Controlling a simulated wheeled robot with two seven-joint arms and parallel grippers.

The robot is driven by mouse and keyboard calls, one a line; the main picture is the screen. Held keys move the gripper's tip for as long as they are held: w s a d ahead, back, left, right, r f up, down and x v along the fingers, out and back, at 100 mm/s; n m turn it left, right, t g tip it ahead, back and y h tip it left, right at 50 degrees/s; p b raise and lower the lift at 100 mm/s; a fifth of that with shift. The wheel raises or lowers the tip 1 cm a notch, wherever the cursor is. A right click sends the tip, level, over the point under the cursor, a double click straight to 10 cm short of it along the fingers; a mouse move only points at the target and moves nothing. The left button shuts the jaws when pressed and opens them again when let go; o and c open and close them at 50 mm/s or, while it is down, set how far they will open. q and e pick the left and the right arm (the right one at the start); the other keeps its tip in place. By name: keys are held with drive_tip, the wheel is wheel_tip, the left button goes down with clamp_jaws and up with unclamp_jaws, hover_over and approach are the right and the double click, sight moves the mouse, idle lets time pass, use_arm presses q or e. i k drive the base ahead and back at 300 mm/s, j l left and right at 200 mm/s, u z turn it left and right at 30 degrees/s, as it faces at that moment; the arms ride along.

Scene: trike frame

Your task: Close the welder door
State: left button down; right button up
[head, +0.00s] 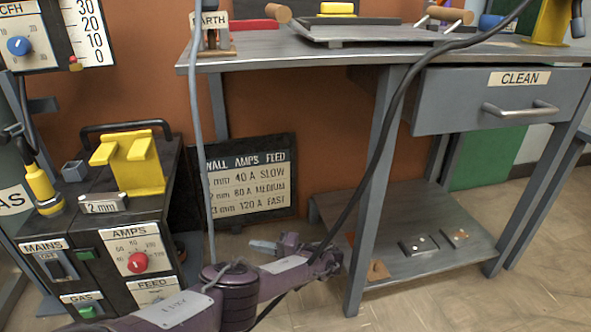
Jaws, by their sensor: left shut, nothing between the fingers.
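The welder (118,228) is a black box at the lower left with AMPS, MAINS, GAS and FEED labels on its front. A black panel with a WALL AMPS FEED chart (246,180) stands out to the right of the welder's rear; it appears to be the welder door, swung open. Where it joins the welder is dark and hard to see. My left gripper (262,246) is shut and empty, low in the picture, just below the panel's lower edge in the view. Whether it touches the panel I cannot tell. My right gripper is not in view.
A grey workbench (470,56) with a CLEAN drawer (505,98) and low shelf (425,240) stands at the right. Its front leg (372,200) is close to my left arm. A grey cable (200,150) and a black cable (385,135) hang across the view.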

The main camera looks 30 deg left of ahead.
sight(252, 180)
drive_tip(key=i, duration=1.2)
